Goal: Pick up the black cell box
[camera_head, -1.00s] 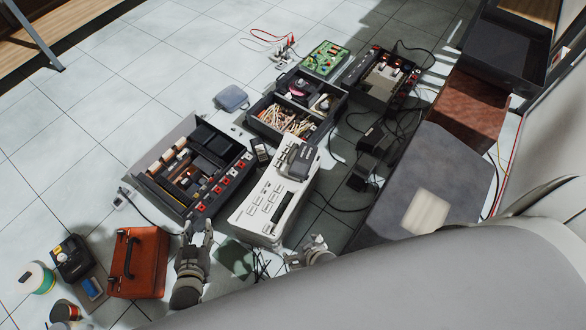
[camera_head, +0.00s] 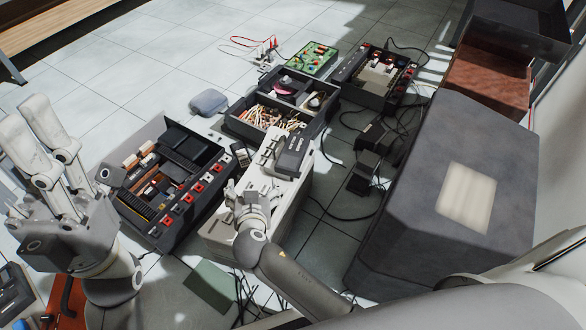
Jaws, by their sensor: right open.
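A black box with small pale lettering (camera_head: 292,158), which looks like the cell box, lies on top of a long white device (camera_head: 293,192) in the middle. My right gripper (camera_head: 248,190) is over the near part of the white device, just in front of and to the left of the black box. It is open and appears empty, apart from the box. My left gripper (camera_head: 45,125) is raised close to the camera at the far left, its fingers apart and nothing between them.
An open dark hi-fi unit (camera_head: 170,185) stands left of the white device. A dark parts tray (camera_head: 240,125), a green circuit board (camera_head: 312,60) and another open unit (camera_head: 378,78) lie behind. A big grey box (camera_head: 445,235) and loose cables bound the right side.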

